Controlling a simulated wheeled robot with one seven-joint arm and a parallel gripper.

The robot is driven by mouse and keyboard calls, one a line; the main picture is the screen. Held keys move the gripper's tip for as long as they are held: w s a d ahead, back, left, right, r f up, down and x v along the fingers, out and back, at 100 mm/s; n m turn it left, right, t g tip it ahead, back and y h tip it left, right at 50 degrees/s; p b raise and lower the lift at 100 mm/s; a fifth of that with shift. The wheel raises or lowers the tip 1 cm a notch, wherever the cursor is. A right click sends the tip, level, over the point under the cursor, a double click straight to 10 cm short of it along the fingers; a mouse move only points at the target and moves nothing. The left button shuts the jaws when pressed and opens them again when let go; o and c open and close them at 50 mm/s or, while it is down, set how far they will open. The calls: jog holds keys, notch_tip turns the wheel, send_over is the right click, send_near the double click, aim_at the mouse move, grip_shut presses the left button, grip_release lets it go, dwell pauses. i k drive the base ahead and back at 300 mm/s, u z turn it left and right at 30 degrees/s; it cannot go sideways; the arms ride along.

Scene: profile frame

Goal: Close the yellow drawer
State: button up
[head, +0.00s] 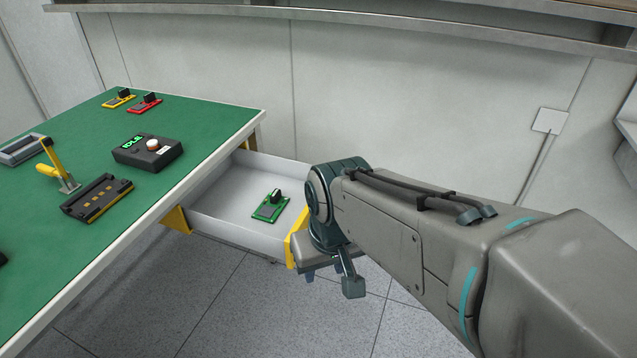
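The yellow drawer (225,232) is pulled out from under the green-topped table, with pale grey walls and floor. Its yellow front (293,248) shows only in part, because my arm covers much of it. A small green board with a black knob (270,207) lies inside the drawer. My gripper (331,279) is at the drawer's front, on its outer side. Part of it hangs below the wrist. I cannot tell whether it touches the front, or whether its fingers are open or shut.
The table (95,130) carries a black box with a green display (147,153), a yellow-marked black fixture (97,198), a yellow-handled clamp (58,178), a grey frame (22,150), and yellow (119,98) and red (145,103) boards. Tiled floor below the drawer is clear. A wall stands behind.

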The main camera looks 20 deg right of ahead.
aim_at(222, 206)
jog(key=z, duration=0.95)
jog(key=i, duration=0.85)
jog(key=u, duration=1.05)
